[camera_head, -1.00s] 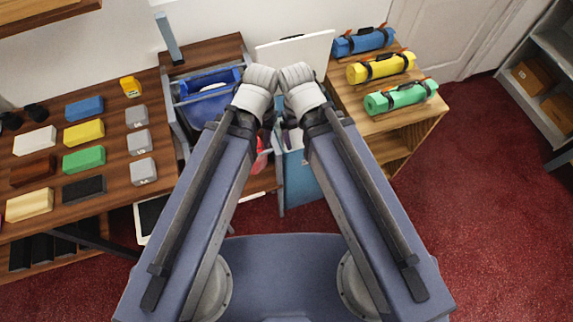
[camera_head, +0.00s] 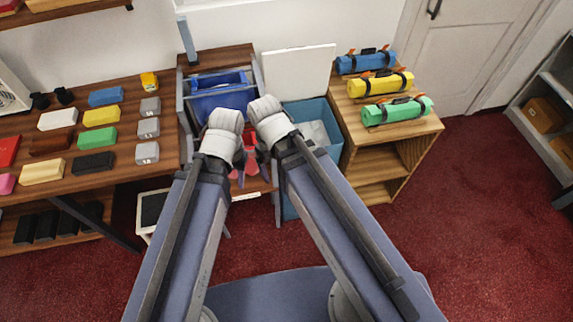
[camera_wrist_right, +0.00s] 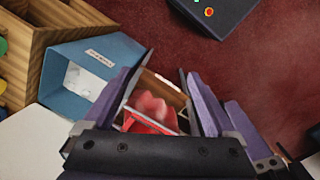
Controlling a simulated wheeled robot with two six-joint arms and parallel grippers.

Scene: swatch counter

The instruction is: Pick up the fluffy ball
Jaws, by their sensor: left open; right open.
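I cannot make out a fluffy ball in either view. My left gripper (camera_head: 240,156) is mostly hidden around the end of its arm, above the red thing between the arms. My right gripper (camera_wrist_right: 166,80) is open in the right wrist view, its purple fingers apart. A ridged red thing (camera_wrist_right: 152,106) shows between and beyond these fingers, and I see no contact. Red also shows between my arms in the head view (camera_head: 251,160); its shape is partly hidden.
A teal bin (camera_head: 332,153) with pale contents stands right, below a white panel (camera_head: 298,74). A table (camera_head: 118,166) with coloured blocks is left. A wooden shelf (camera_head: 421,131) bears rolled mats. Red floor (camera_head: 480,230) is open at right.

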